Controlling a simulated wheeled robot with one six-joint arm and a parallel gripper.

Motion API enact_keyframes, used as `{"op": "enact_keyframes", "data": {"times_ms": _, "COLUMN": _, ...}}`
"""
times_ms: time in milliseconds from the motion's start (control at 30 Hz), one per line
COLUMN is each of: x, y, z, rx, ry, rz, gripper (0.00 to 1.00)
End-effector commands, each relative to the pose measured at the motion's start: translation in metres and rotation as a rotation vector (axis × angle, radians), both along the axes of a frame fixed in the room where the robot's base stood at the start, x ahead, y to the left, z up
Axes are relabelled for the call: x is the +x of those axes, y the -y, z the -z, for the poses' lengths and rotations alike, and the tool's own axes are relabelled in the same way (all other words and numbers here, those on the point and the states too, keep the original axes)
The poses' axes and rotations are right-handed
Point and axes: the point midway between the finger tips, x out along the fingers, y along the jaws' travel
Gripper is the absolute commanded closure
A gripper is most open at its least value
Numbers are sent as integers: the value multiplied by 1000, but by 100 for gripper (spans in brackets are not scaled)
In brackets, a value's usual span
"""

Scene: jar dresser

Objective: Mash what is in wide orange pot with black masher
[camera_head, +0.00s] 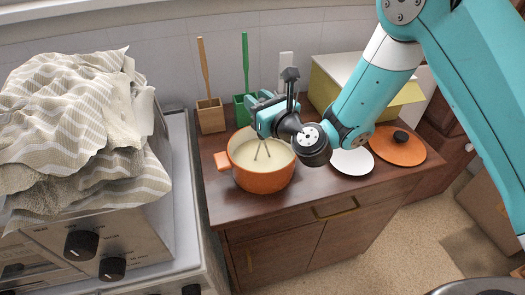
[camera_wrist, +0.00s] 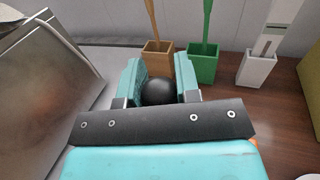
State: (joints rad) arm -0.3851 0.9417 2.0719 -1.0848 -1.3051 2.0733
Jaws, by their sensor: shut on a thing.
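The wide orange pot (camera_head: 264,180) stands on the brown dresser top and holds a smooth, cream-coloured content (camera_head: 243,152). My gripper (camera_head: 264,114) is above the pot, shut on the black masher. In the wrist view the masher's rounded black top (camera_wrist: 158,91) sits between the two teal fingers. In the head view the masher's thin metal prongs (camera_head: 262,150) reach down from the gripper into the pot, at the content. How deep they go is not clear. My gripper and wrist hide the masher's handle in the head view.
Behind the pot stand a wooden holder (camera_head: 210,118), a green holder (camera_head: 239,108) and a white holder (camera_wrist: 257,70), with utensils. A white plate (camera_head: 352,161) and an orange lid (camera_head: 390,155) lie right.

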Motion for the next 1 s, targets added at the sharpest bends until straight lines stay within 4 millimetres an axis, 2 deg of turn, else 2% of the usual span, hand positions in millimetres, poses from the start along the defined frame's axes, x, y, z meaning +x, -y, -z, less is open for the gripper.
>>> {"op": "enact_keyframes", "data": {"times_ms": 167, "x": 0, "y": 0, "z": -7, "rx": -1, "ry": 0, "rz": 0, "gripper": 94}}
{"op": "enact_keyframes", "data": {"times_ms": 567, "x": 0, "y": 0, "z": -47, "rx": -1, "ry": -1, "rz": 0, "gripper": 94}}
{"op": "enact_keyframes", "data": {"times_ms": 1000, "x": 0, "y": 0, "z": -47, "rx": -1, "ry": 1, "rz": -1, "gripper": 94}}
